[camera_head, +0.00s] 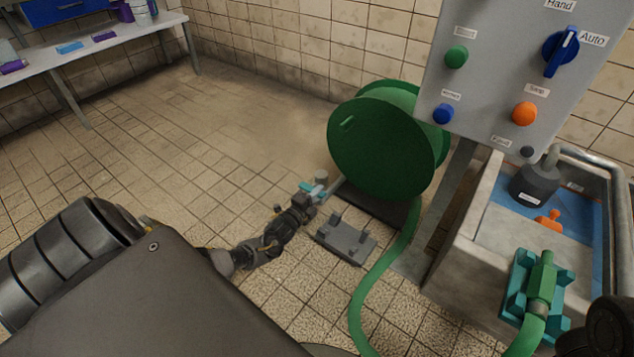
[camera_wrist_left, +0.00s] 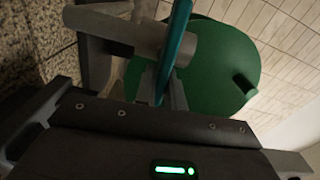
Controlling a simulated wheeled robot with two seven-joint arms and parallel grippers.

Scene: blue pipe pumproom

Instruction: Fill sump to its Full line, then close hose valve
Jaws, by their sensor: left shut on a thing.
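The hose valve has a teal lever (camera_head: 312,190) and a grey body, low beside the green hose reel (camera_head: 375,145). My left gripper (camera_head: 306,198) is shut on the lever; the wrist view shows the teal lever (camera_wrist_left: 177,45) upright between the fingers, in front of a grey pipe (camera_wrist_left: 125,28). The concrete sump (camera_head: 462,245) stands at the right, with blue areas and a pale surface inside; I cannot tell the water level or read a Full line. An orange float (camera_head: 548,221) and a dark pump (camera_head: 535,185) are in it.
A green hose (camera_head: 372,290) runs from the reel to a nozzle (camera_head: 542,278) in a teal holder on the sump's near rim. A grey control panel (camera_head: 490,75) hangs above the sump. A grey floor bracket (camera_head: 345,240) is near my left gripper. The left floor is clear.

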